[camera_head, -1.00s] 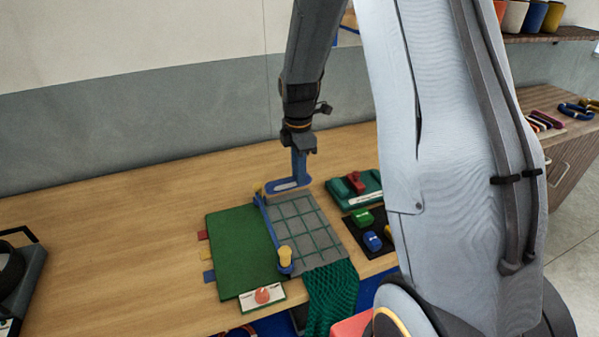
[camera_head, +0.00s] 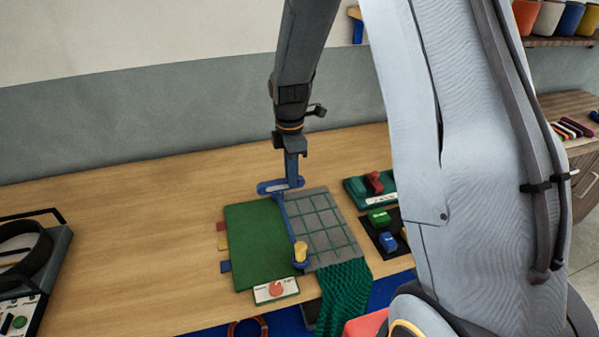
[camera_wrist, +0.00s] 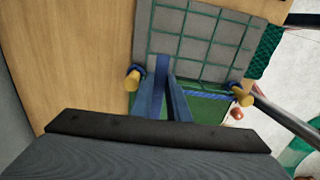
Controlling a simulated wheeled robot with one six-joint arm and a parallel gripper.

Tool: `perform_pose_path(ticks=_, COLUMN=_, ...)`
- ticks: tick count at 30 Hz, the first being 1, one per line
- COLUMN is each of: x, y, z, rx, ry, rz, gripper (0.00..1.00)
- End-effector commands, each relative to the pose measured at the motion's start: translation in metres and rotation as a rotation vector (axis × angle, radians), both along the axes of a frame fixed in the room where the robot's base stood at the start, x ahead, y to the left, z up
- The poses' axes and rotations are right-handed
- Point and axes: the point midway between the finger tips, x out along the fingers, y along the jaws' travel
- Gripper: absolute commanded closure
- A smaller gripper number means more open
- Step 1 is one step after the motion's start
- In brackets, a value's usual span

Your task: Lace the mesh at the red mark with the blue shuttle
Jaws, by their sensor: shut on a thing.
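My gripper (camera_head: 292,172) is shut on the blue shuttle (camera_head: 270,188), a flat blue piece with a pale slot. The shuttle is at the far left corner of the grey mesh panel (camera_head: 325,240) with green cords, in front of the far peg; I cannot tell whether it touches anything. In the wrist view my gripper (camera_wrist: 166,75) reaches between two yellow pegs, and the mesh panel (camera_wrist: 205,35) lies beyond; the shuttle cannot be made out clearly there. I see no red mark on the mesh itself. A red tab (camera_head: 221,226) sits at the left edge of the green board (camera_head: 260,245).
A yellow peg (camera_head: 300,251) stands at the near end of the blue bar. Green netting (camera_head: 345,293) hangs over the front edge. A black tray (camera_head: 375,231) with coloured blocks and a green stand (camera_head: 355,193) lie right.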

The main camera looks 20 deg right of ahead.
Motion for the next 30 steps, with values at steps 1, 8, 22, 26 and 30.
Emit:
perform_pose_path(ticks=1, x=0.0, y=0.005, z=0.0, rx=0.0, ry=0.0, rz=0.001, gripper=1.0)
perform_pose_path(ticks=8, x=0.0, y=0.023, z=0.0, rx=0.0, ry=0.0, rz=0.001, gripper=1.0)
perform_pose_path(ticks=22, x=0.0, y=0.061, z=0.0, rx=0.0, ry=0.0, rz=0.001, gripper=1.0)
perform_pose_path(ticks=26, x=0.0, y=0.072, z=0.0, rx=0.0, ry=0.0, rz=0.002, gripper=1.0)
perform_pose_path(ticks=30, x=0.0, y=0.082, z=0.0, rx=0.0, ry=-0.001, rz=0.001, gripper=1.0)
